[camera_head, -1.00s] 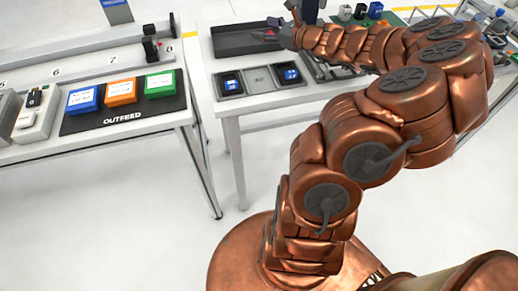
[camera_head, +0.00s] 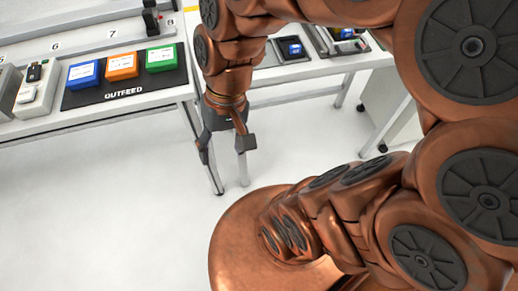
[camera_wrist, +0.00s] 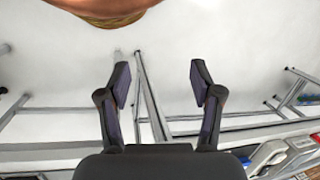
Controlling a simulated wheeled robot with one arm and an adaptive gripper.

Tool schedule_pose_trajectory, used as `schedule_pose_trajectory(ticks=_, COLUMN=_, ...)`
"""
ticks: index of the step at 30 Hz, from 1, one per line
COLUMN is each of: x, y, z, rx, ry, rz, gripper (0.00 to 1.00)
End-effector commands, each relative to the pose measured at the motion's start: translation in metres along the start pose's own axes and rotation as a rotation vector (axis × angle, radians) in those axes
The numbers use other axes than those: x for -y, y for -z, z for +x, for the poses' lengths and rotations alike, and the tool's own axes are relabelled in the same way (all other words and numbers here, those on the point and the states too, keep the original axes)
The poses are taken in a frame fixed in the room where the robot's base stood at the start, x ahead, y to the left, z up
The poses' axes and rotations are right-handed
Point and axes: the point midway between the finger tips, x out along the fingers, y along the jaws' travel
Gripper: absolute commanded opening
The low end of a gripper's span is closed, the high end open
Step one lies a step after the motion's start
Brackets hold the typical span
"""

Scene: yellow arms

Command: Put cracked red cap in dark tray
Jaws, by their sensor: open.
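My gripper (camera_head: 226,150) hangs fingers down in front of the gap between the two tables in the head view. In the wrist view, its two fingers (camera_wrist: 160,75) are spread wide with nothing between them, over floor and table legs. I see no cracked red cap in either current view. The long dark tray on the right table is not visible now; my arm covers much of that area.
The left table holds a black OUTFEED mat (camera_head: 122,88) with blue (camera_head: 84,73), orange (camera_head: 122,66) and green (camera_head: 161,58) boxes. The right table (camera_head: 325,67) bears a small dark tray (camera_head: 295,57) with a blue item. The floor in front is clear.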

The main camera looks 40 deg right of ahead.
Motion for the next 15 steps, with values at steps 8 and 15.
schedule_pose_trajectory(ticks=8, x=-0.055, y=-0.04, z=-0.005, rx=0.03, ry=-0.242, rz=-0.151, gripper=0.65)
schedule_pose_trajectory(ticks=15, x=-0.06, y=-0.043, z=-0.006, rx=0.034, ry=-0.26, rz=-0.162, gripper=0.65)
